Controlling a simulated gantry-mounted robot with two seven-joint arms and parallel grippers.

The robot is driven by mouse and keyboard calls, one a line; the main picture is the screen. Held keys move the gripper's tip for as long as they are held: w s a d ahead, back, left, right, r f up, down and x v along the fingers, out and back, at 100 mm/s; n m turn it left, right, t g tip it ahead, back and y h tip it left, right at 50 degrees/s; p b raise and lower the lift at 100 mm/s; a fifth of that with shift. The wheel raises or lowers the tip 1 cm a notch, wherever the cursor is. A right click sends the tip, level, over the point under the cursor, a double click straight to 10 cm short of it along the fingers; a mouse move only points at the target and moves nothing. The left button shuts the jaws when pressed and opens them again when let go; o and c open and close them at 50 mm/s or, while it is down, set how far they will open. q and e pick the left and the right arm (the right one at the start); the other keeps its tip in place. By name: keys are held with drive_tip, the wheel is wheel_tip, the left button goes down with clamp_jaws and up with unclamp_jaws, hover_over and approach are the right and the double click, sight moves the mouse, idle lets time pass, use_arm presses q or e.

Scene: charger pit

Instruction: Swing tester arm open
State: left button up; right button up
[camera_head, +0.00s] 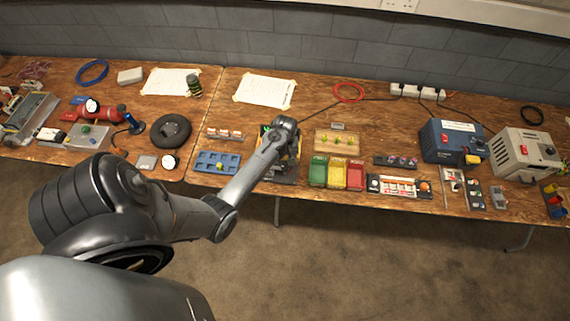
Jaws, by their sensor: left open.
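My left arm reaches in from the lower left over the wooden workbench. Its wrist and left gripper (290,147) are over the middle of the bench front, just left of the coloured bins. The gripper is open, but its fingers are small and mostly hidden by my own wrist. A dark device (283,172) with some yellow on it sits under and around the gripper. It may be the tester, but its arm cannot be made out, and I cannot tell whether the fingers touch it. My right gripper is not in view.
A blue tray (203,164) lies left of the gripper. Green, yellow and red bins (336,174) stand close on its right, with a wooden block (338,142) behind. A blue box (452,142) and a beige box (525,153) stand farther right. Bare bench shows behind the gripper.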

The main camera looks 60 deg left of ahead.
sight(285, 166)
use_arm(q)
drive_tip(key=shift+f+b, duration=0.35)
drive_tip(key=shift+f, duration=2.75)
clamp_jaws()
